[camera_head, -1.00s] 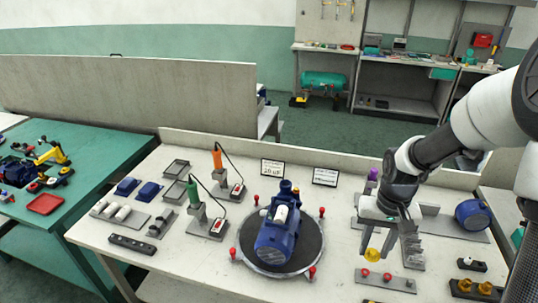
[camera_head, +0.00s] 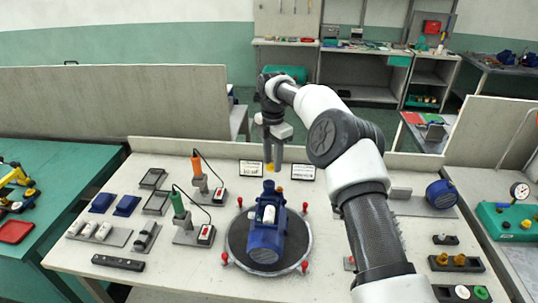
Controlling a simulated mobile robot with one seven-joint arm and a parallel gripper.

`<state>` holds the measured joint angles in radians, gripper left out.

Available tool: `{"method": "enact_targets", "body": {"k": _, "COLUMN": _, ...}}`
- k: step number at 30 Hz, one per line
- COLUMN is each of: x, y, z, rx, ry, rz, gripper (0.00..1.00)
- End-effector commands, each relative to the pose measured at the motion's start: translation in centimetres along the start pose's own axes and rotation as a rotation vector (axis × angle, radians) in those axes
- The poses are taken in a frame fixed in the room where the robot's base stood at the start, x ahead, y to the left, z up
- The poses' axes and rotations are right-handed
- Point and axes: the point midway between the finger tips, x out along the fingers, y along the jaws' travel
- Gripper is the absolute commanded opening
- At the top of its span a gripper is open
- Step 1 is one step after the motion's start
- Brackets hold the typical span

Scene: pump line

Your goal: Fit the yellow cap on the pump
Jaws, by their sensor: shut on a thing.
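The blue pump (camera_head: 266,238) stands on a dark round plate (camera_head: 238,240) in the middle of the bench, with its upright port (camera_head: 268,187) at the far end. My gripper (camera_head: 272,160) is above that far end, fingers pointing down. It is shut on a small yellow cap (camera_head: 269,167), which shows at the fingertips. The cap appears just above the port; I cannot tell whether they touch. Other yellow caps (camera_head: 459,259) sit in a dark holder at the right.
Red knobs (camera_head: 305,207) stand around the plate's rim. Two small signs (camera_head: 303,172) stand behind the pump. Orange-handled (camera_head: 197,164) and green-handled (camera_head: 178,203) tools stand at the left. My arm hides part of the bench right of the pump.

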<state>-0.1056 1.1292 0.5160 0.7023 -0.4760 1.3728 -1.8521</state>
Motion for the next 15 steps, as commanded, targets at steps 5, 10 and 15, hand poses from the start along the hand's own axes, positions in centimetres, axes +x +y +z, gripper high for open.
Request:
{"method": "enact_targets", "body": {"k": 5, "x": 0.0, "y": 1.3, "z": -0.3, "rx": -0.232, "ry": 0.007, "rz": -0.008, "gripper": 0.12}}
{"method": "enact_targets", "body": {"k": 10, "x": 0.3, "y": 1.5, "z": -0.4, "rx": -0.298, "ry": 0.01, "rz": -0.011, "gripper": 0.12}}
{"method": "enact_targets", "body": {"k": 15, "x": 1.5, "y": 1.4, "z": -0.3, "rx": -0.298, "ry": 0.01, "rz": -0.012, "gripper": 0.12}}
